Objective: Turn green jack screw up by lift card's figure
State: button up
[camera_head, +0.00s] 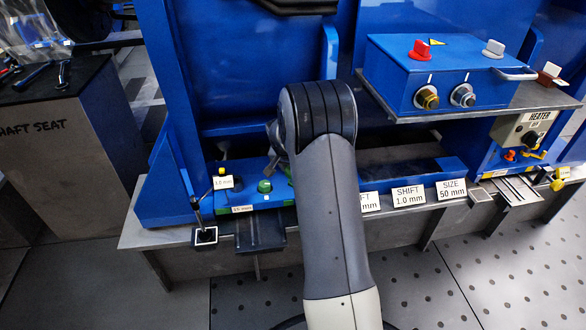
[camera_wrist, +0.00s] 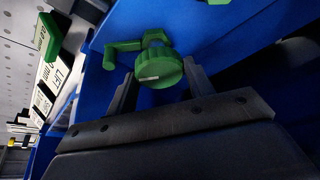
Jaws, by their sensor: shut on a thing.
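The green jack screw (camera_wrist: 160,68) shows in the wrist view as a ribbed round green head with a crank-like handle to its left. My gripper (camera_wrist: 162,85) has one finger on each side of the ribbed head and is shut on it. In the head view my arm hides most of the gripper; a green round part (camera_head: 265,186) shows left of the arm on the blue frame. The lift card (camera_wrist: 61,73) is seen sideways in the wrist view, its figure unclear. In the head view a card ending in "FT" and "mm" (camera_head: 370,202) is partly behind my arm.
Cards reading "SHIFT 1.0 mm" (camera_head: 408,196) and "SIZE 50 mm" (camera_head: 451,190) stand along the front edge. A blue control box (camera_head: 440,75) with knobs is above right. A yellow-topped lever (camera_head: 221,171) with a "1.0 mm" label stands left. Another green part (camera_wrist: 47,37) shows in the wrist view.

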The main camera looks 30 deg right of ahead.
jog(key=shift+m, duration=0.5)
jog(key=o, duration=1)
jog(key=p+v, duration=0.4)
jog(key=v, duration=0.6)
jog(key=shift+a+r, duration=0.25)
jog(key=shift+r, duration=0.1)
dwell(0.7)
